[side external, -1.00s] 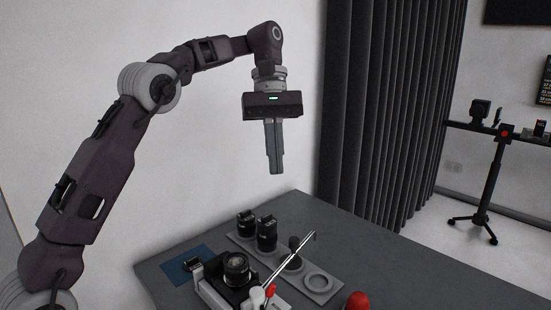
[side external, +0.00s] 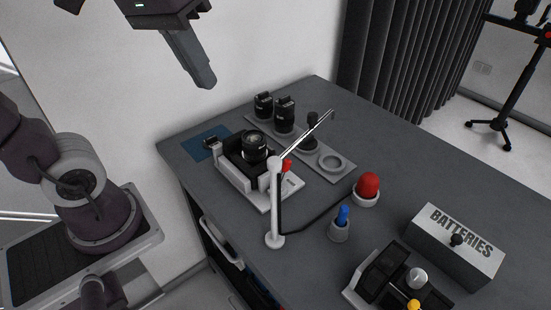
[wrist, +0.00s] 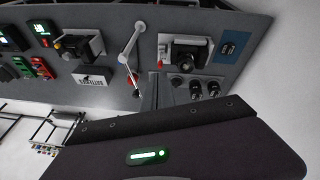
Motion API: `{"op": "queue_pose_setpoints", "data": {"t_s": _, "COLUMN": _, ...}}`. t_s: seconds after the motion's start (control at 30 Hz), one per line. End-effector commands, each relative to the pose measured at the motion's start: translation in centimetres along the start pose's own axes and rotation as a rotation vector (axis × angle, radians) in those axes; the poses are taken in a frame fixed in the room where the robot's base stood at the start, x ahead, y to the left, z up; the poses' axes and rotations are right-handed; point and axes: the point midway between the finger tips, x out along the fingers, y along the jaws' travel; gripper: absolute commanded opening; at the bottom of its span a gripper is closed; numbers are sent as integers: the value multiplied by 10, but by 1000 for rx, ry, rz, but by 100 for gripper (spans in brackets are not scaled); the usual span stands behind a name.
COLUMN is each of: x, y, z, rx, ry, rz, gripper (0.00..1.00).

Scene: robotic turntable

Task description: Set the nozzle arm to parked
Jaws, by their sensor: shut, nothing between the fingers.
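The nozzle arm (side external: 304,138) is a thin silver rod on top of a white upright post (side external: 275,205). In the side view the rod points up and right, across the grey tray of lens parts. In the wrist view the white post (wrist: 132,42) shows too, with the thin rod running from its top toward my fingers. My gripper (side external: 205,82) is shut and empty, high above the table's back left, apart from the nozzle arm. My fingers also show in the wrist view (wrist: 155,78).
A camera on a white base (side external: 252,148) stands left of the post. The grey lens tray (side external: 345,172) lies behind it. A red dome button (side external: 367,187), a blue-topped knob (side external: 342,217) and a batteries box (side external: 455,245) stand to the right. A blue mat (side external: 205,143) lies at back left.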

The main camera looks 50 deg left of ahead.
Motion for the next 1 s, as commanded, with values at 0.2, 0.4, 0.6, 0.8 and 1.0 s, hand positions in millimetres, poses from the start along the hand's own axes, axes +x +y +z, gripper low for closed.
{"op": "queue_pose_setpoints", "data": {"t_s": 0.2, "x": 33, "y": -26, "z": 68, "rx": 264, "ry": 161, "rz": -31, "gripper": 0}}
{"op": "queue_pose_setpoints", "data": {"t_s": 0.4, "x": 32, "y": -9, "z": 28, "rx": 336, "ry": 11, "rz": 56, "gripper": 0}}
{"op": "queue_pose_setpoints", "data": {"t_s": 0.6, "x": 41, "y": -2, "z": -86, "rx": 447, "ry": -93, "rz": 358, "gripper": 0}}
{"op": "queue_pose_setpoints", "data": {"t_s": 0.8, "x": 53, "y": -17, "z": -143, "rx": 518, "ry": -35, "rz": 511, "gripper": 0}}
{"op": "queue_pose_setpoints", "data": {"t_s": 1.0, "x": 74, "y": -5, "z": -140, "rx": 527, "ry": -34, "rz": 521, "gripper": 0}}
